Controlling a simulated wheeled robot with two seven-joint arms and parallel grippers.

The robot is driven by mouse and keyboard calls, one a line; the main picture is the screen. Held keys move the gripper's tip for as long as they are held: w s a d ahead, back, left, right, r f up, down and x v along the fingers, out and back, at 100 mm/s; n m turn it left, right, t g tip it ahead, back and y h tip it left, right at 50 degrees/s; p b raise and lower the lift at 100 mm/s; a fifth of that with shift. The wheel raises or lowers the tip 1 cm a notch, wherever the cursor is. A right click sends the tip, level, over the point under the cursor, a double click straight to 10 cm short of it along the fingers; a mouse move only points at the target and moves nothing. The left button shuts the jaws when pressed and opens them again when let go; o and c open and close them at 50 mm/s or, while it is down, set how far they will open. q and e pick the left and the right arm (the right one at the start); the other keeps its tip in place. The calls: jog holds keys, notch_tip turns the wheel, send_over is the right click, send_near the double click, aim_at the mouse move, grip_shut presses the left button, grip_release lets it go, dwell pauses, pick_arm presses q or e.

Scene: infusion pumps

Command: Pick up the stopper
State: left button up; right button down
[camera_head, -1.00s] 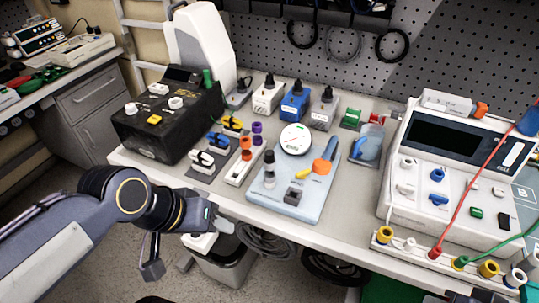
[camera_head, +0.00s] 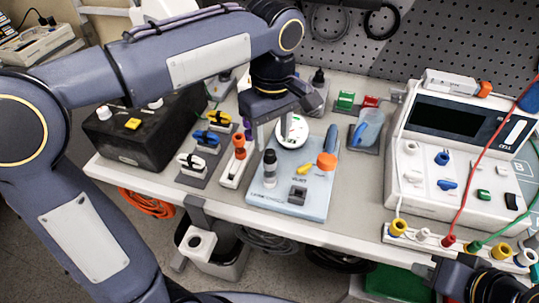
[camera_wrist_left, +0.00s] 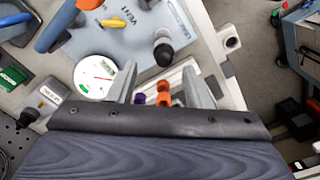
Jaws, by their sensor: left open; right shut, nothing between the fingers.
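The small stoppers stand in a white rack (camera_head: 233,172) on the table: an orange stopper (camera_head: 239,146) in front in the head view, a purple one partly hidden behind my left gripper. In the left wrist view an orange stopper (camera_wrist_left: 163,98) and a purple stopper (camera_wrist_left: 139,99) show between the fingers, partly cut off by the gripper body. I cannot tell which one is meant. My left gripper (camera_head: 268,138) is open and empty, pointing down over the rack and the blue board's edge; its fingers show in the wrist view (camera_wrist_left: 160,82). My right gripper (camera_head: 424,272) is shut and empty at the lower right, partly cut off.
A blue board (camera_head: 265,203) with a round white dial (camera_head: 292,131) and a black-topped cylinder (camera_head: 270,165) is beside the rack. Yellow and blue clips (camera_head: 207,137) and a black box (camera_head: 130,138) stand left. A white pump (camera_head: 440,165) is at right.

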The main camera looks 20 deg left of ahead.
aim_at(270, 152)
pick_arm(q)
jog(key=f, duration=0.4)
jog(key=shift+s+a+f, duration=0.15)
jog(key=shift+s+f, duration=0.05)
jog(key=shift+c, duration=0.3)
grip_shut()
